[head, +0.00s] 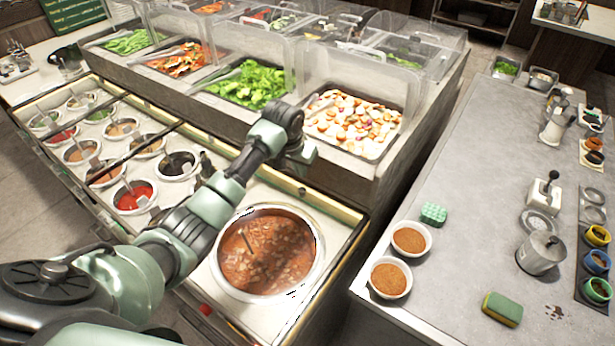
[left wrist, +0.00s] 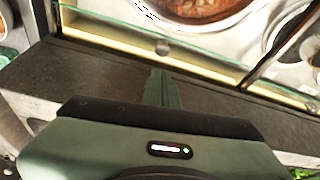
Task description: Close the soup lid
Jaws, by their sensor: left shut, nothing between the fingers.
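The soup (head: 268,250), reddish-brown and chunky, fills a large round white-rimmed well at the near end of the sauce counter. A utensil handle stands in it. The well also shows at the top of the left wrist view (left wrist: 195,10). My left gripper (head: 308,153) is beyond the soup well, by the salad counter's front ledge. Its fingers (left wrist: 160,88) are shut and empty. My right gripper is out of view.
Salad bins under clear covers (head: 345,75) rise directly behind the sauce counter. Several small sauce wells (head: 135,195) lie to the left. A grey worktop (head: 460,200) on the right holds two brown-filled bowls (head: 390,278) and a sponge (head: 502,309).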

